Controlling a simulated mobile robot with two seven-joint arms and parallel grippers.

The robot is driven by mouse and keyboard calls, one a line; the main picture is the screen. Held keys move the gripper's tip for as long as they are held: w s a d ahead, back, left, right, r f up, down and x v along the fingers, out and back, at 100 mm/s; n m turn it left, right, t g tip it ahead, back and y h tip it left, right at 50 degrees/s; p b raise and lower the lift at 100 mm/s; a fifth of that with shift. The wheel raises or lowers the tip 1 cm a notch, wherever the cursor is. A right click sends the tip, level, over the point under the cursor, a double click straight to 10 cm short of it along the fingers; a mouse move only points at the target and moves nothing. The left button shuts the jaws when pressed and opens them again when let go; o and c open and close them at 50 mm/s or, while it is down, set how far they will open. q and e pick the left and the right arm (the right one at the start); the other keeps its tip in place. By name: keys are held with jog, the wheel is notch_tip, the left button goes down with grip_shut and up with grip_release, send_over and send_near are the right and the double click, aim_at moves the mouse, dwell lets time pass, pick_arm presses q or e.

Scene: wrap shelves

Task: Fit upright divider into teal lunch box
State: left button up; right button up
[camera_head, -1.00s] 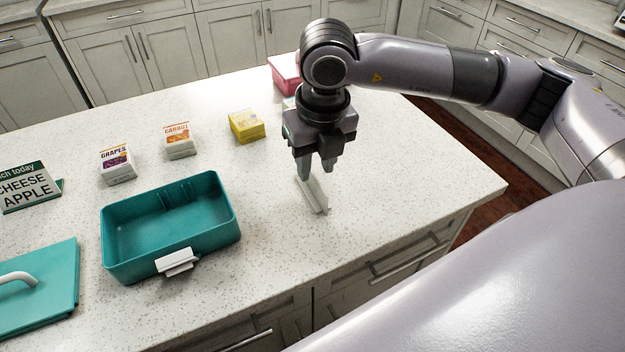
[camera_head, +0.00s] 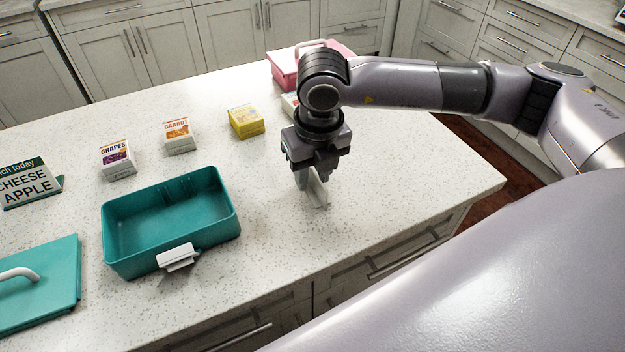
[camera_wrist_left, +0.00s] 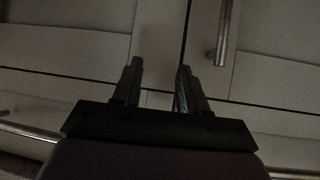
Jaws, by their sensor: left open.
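The teal lunch box (camera_head: 119,264) stands open and empty on the counter, left of centre in the head view, with a white latch on its front. The pale divider (camera_head: 317,194) stands on the counter to its right, its upper part hidden by my right gripper (camera_head: 313,176). The right fingers point down, low at the divider's upright plate; whether they are closed on it is not clear. My left gripper (camera_wrist_left: 159,84) shows only in the left wrist view, open and empty in front of cabinet fronts.
A teal lid (camera_head: 50,285) with a white handle lies left of the box. Behind are grapes (camera_head: 117,160), carrot (camera_head: 179,136) and yellow (camera_head: 246,121) boxes, a cheese-apple sign (camera_head: 30,184) and a pink box (camera_head: 285,70). Counter between lunch box and divider is clear.

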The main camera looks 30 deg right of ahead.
jog(key=shift+f, duration=0.15)
dwell(0.4)
grip_shut()
